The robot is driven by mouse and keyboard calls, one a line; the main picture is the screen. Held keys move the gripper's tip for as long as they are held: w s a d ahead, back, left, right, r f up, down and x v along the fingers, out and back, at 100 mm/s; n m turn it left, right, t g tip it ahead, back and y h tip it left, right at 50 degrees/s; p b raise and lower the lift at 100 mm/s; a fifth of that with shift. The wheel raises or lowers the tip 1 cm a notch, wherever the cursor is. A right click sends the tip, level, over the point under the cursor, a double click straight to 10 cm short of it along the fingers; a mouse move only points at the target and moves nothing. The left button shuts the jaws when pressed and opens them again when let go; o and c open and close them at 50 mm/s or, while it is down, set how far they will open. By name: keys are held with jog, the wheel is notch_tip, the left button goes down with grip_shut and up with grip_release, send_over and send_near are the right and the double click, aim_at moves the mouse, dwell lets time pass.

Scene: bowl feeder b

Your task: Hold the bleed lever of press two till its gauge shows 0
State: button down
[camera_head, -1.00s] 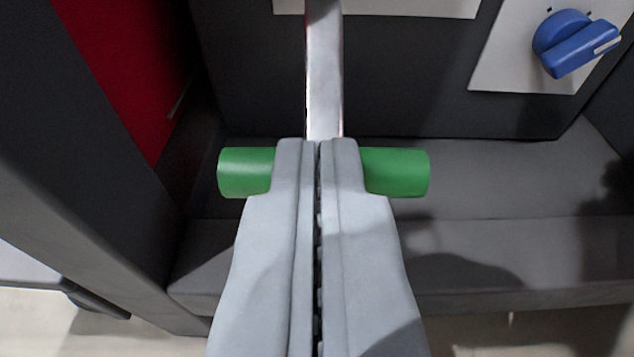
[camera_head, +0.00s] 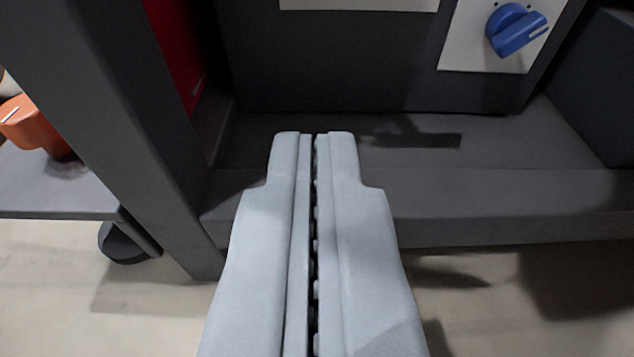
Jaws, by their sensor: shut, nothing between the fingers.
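My gripper (camera_head: 313,140) is shut and empty, with its fingertips in front of the dark grey ledge of the machine. The lever with the green crossbar and metal shank does not show now. It may be hidden behind my gripper or out of the frame; I cannot tell which. No gauge shows. I cannot tell from this view which press this is.
A blue knob (camera_head: 513,30) sits on a white plate (camera_head: 463,52) at the upper right. A dark grey post (camera_head: 105,120) and a red panel (camera_head: 182,50) stand at the left. An orange object (camera_head: 32,125) rests on a grey surface at the far left.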

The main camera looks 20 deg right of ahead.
jog(key=s+a+f, duration=0.2)
jog(key=s, duration=0.4)
jog(key=shift+f, duration=0.4)
dwell(0.6)
